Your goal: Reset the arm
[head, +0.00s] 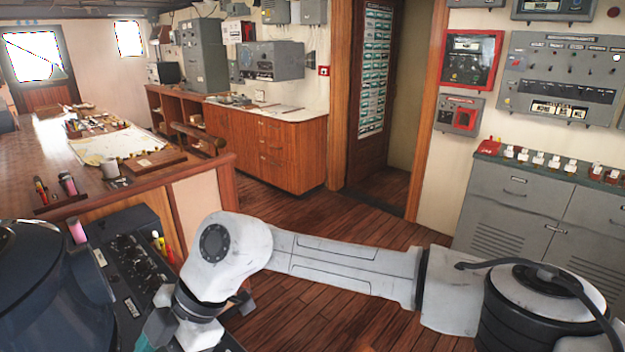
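My white arm comes in from the lower right and reaches left across the picture. Its rounded joint is left of centre, and from there the arm bends down to the bottom edge. Only its wrist end shows, over the lower right part of a dark control console (130,265). The fingers of my gripper are cut off by the bottom edge, so I cannot see whether they hold anything. A small teal patch shows beside the wrist; I cannot tell what it is.
A wooden chart table (55,135) with papers stands at the left. A wooden cabinet (265,150) is at the back, beside an open doorway (395,110). The plank floor (340,215) between is clear.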

